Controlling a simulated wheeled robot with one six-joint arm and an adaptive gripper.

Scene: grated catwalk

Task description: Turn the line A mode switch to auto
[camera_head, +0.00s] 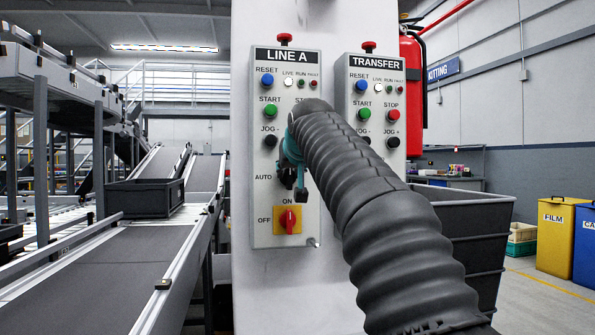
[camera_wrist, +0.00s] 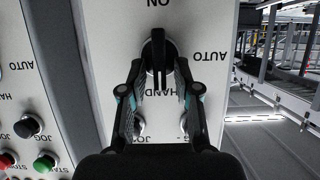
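The LINE A panel (camera_head: 259,215) is a light grey plate on a white column. Its mode switch shows in the wrist view as a black knob (camera_wrist: 158,48) with a raised bar. The bar stands upright in that view, in line with the HAND label, with AUTO to the right; the view is upside down. My gripper (camera_wrist: 159,68) is open. Its fingers are on either side of the bar, with slim gaps; contact cannot be told. In the head view my gripper (camera_head: 291,180) is at the panel and my arm hides the switch's right side.
The red ON/OFF switch (camera_head: 288,220) is just below the mode switch. Push buttons, such as green START (camera_head: 271,111), are above. The TRANSFER panel (camera_head: 371,72) stands close on the right. A conveyor (camera_head: 115,270) runs at the left, and a dark bin (camera_head: 470,235) is behind my arm.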

